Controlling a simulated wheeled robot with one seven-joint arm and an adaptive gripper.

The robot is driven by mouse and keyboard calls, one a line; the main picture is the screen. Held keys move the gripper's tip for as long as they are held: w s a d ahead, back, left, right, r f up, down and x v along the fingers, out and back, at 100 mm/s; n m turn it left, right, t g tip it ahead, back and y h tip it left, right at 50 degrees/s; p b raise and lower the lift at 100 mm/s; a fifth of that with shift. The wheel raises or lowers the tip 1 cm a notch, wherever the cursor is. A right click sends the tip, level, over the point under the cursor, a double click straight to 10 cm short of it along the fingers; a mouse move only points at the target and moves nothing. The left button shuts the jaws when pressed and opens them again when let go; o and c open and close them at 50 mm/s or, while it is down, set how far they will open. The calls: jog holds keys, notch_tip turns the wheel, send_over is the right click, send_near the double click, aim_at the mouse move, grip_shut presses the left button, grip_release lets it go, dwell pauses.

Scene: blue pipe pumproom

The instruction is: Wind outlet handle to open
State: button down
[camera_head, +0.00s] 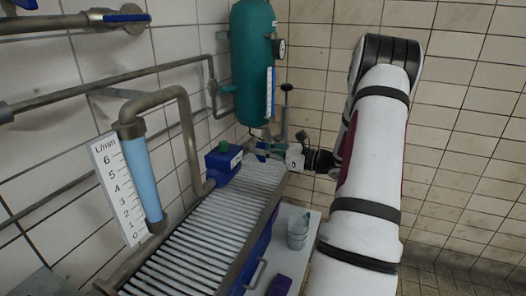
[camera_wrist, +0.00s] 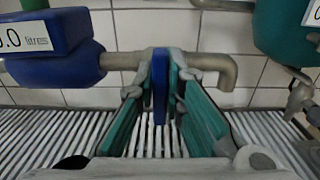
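The outlet's blue handle (camera_wrist: 160,86) stands upright, edge-on, in the middle of the wrist view. It is in front of the grey-brown outlet pipe, whose spout (camera_wrist: 228,74) bends down at the right. My gripper (camera_wrist: 157,92) has its two teal-padded fingers on either side of the handle. A gap shows on the left; the right finger is close to the handle, and I cannot tell whether it touches. In the head view my gripper (camera_head: 268,149) is at the far end of the slatted grate, and the handle is hard to make out there.
A blue flow meter (camera_head: 223,164) with a green top sits left of my gripper; its display (camera_wrist: 25,38) reads 0.0 litres. A teal tank (camera_head: 252,65) hangs behind. A slatted grate (camera_head: 195,245) lies below. Clear cups (camera_head: 298,228) stand on a white surface at the right.

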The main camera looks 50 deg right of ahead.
jog(key=shift+n, duration=0.4)
jog(key=n+b, duration=0.1)
jog(key=n, duration=0.1)
jog(key=n+b, duration=0.1)
jog(key=b, duration=0.1)
jog(key=n+b, duration=0.1)
jog(key=n, duration=0.1)
jog(key=shift+a+f+n, duration=0.15)
jog(key=shift+f+n, duration=0.1)
jog(key=shift+n, duration=0.05)
jog(key=n+b, duration=0.2)
jog(key=b, duration=0.1)
jog(key=n+b, duration=0.3)
jog(key=shift+s+a+f, duration=0.1)
jog(key=shift+f, duration=0.1)
jog(key=n+b, duration=0.8)
jog(key=b, duration=0.4)
jog(key=shift+f, duration=0.15)
jog(key=shift+n, duration=0.3)
jog(key=c, duration=1.7)
grip_release()
